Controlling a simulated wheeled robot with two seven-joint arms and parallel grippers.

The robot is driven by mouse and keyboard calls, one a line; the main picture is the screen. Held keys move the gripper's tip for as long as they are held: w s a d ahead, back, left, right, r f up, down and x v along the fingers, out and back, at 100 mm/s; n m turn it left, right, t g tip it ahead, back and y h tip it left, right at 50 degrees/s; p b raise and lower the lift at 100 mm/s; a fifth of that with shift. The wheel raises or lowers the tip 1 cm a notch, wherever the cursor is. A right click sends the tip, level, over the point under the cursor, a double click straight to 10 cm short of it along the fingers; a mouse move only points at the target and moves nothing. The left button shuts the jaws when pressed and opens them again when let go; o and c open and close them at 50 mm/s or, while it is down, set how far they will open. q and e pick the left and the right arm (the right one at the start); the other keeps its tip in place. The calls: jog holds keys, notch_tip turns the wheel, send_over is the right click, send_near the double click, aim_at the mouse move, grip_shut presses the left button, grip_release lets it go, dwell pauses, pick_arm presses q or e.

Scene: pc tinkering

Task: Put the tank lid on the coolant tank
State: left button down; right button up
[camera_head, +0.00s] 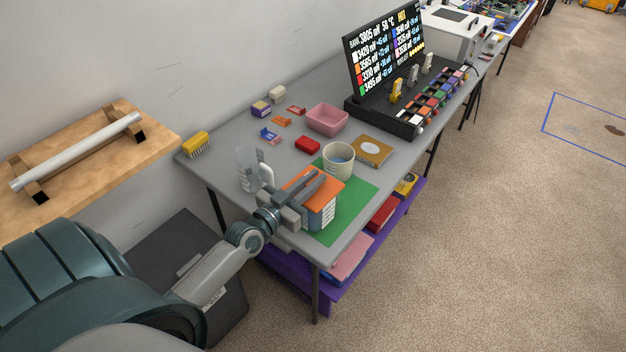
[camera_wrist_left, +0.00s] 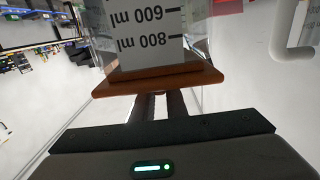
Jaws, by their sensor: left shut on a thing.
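The orange tank lid (camera_head: 329,186) lies over the top of the coolant tank (camera_head: 322,217), a clear box with a white scale label and blue liquid. The tank stands on a green mat (camera_head: 355,207) at the table's near end. My left gripper (camera_head: 308,188) is shut on the lid from above. In the left wrist view, which is upside down, the lid (camera_wrist_left: 105,88) sits right at the rim beside the tank's label (camera_wrist_left: 150,35). I cannot tell whether it is fully seated. The fingers (camera_wrist_left: 160,108) hide the lid's grip. My right gripper is not in view.
A light cup (camera_head: 339,162) stands just behind the tank. A clear jug (camera_head: 250,170) stands left of it. A red block (camera_head: 307,145), a pink bin (camera_head: 327,120) and a tan card (camera_head: 371,150) lie farther back. A display (camera_head: 384,52) stands beyond. The mat's right part is clear.

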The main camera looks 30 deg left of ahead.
pick_arm(q)
jog(key=shift+f, duration=0.4)
jog(key=shift+a+f+b, duration=0.1)
jog(key=shift+f+b, duration=0.35)
jog(key=shift+b, duration=0.15)
jog(key=c, duration=2.1)
grip_release()
jog(key=shift+f, duration=0.1)
jog(key=o, duration=0.6)
jog(key=shift+c, duration=0.2)
